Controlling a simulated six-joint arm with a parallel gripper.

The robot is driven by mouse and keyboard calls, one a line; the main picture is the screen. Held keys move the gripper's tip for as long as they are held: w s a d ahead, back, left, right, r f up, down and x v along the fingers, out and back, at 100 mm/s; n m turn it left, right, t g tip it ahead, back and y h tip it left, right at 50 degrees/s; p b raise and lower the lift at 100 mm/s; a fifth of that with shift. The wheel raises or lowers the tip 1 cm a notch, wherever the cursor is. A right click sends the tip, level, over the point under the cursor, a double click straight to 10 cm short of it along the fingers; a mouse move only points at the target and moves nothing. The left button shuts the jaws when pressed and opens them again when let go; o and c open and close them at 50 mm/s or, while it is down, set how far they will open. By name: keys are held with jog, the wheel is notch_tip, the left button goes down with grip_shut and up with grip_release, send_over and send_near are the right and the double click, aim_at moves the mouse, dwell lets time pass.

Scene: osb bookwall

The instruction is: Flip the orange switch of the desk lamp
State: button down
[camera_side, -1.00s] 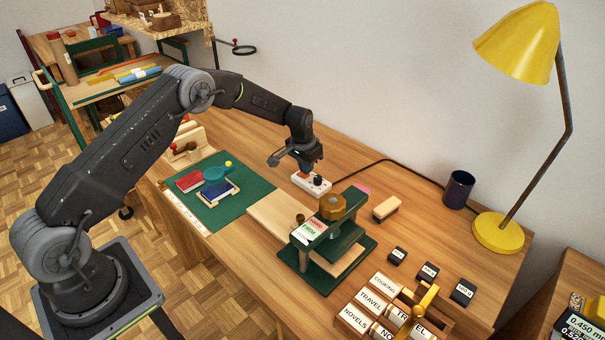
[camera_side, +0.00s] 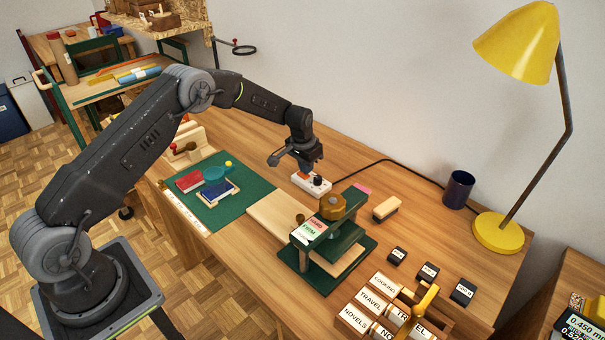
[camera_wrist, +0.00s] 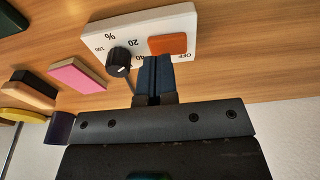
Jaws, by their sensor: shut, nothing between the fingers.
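The desk lamp (camera_side: 520,45) is yellow and stands at the right, its round base (camera_side: 497,234) on the desk; its bulb is not visible. A black cord runs from near the base to a white control box (camera_side: 311,184) on the desk. In the wrist view the white box (camera_wrist: 115,35) carries a black dial (camera_wrist: 119,60) and an orange switch (camera_wrist: 168,44) beside "OFF" lettering. My gripper (camera_wrist: 156,62) is shut and empty, its fingertips at the near edge of the orange switch. I cannot tell whether they touch it. In the side view my gripper (camera_side: 304,175) hides part of the box.
A green press (camera_side: 330,235) with a brass knob stands right in front of the box. A pink block (camera_wrist: 77,75) and a wooden brush (camera_side: 386,208) lie nearby. A dark cup (camera_side: 458,190) stands by the lamp. A green mat (camera_side: 225,210) with books lies left.

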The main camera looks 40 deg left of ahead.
jog(key=shift+r, duration=2.95)
jog(key=shift+r, duration=0.3)
jog(key=s+d+r+t, duration=0.1)
jog(key=s+d+r, duration=0.2)
jog(key=s+r, duration=0.65)
jog(key=s+d+r+t, duration=0.1)
jog(key=s+d+r, duration=0.2)
jog(key=s+r, duration=0.7)
jog(key=s+d+r+t, duration=0.1)
jog(key=s+d, duration=0.1)
jog(key=s, duration=0.7)
jog(key=s+d+r, duration=0.1)
jog(key=s+r, duration=0.1)
jog(key=s, duration=0.8)
jog(key=shift+s+d+r+t, duration=0.2)
jog(key=shift+s+d+t, duration=0.05)
jog(key=shift+d+t, duration=0.15)
